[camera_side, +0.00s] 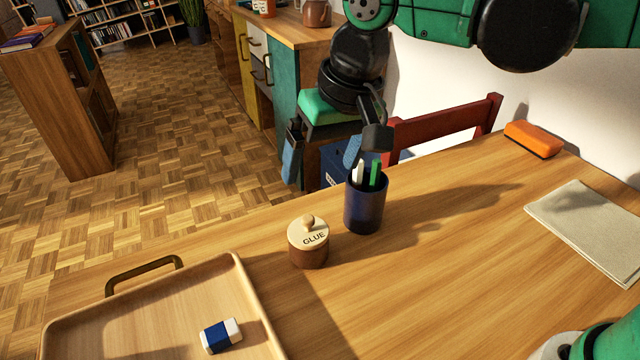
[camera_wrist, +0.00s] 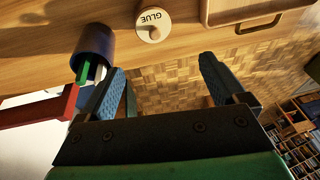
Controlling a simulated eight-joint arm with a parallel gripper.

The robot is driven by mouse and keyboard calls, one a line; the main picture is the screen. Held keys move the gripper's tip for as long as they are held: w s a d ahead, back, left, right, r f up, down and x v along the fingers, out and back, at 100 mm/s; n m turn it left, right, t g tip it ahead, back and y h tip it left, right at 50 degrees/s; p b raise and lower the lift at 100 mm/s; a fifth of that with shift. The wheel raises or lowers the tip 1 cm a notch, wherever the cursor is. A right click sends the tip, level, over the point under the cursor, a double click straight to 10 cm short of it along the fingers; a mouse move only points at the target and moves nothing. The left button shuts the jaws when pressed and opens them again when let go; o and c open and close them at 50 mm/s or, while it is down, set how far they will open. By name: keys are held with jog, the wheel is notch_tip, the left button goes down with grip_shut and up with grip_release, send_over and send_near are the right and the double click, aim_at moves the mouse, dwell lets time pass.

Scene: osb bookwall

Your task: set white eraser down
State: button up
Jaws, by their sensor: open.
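The white eraser (camera_side: 221,335) with a blue sleeve lies on the wooden tray (camera_side: 250,290) at the lower left of the side view. Nothing is holding it. My gripper (camera_side: 322,157) is open and empty, well away from the eraser, near the table's far edge by the pen cup. In the wrist view the two blue fingers (camera_wrist: 163,82) stand wide apart with only floor between them. The eraser does not show in the wrist view, where only part of the tray (camera_wrist: 232,14) is seen.
A dark blue cup (camera_side: 364,204) with pens stands close to my right finger in the side view. A lidded glue jar (camera_side: 308,243) sits between cup and tray. A red chair (camera_side: 445,132), an orange block (camera_side: 533,139) and papers (camera_side: 590,230) are at the right. The table's front middle is clear.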

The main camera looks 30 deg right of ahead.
jog(key=s+d+f+t, duration=0.2)
jog(key=s+d, duration=0.1)
jog(key=d, duration=0.5)
jog(key=s+d+f+t+h, duration=0.1)
jog(key=s+d+f+t, duration=0.1)
jog(key=d, duration=0.7)
jog(key=shift+s+d+h, duration=0.3)
jog(key=shift+s, duration=0.15)
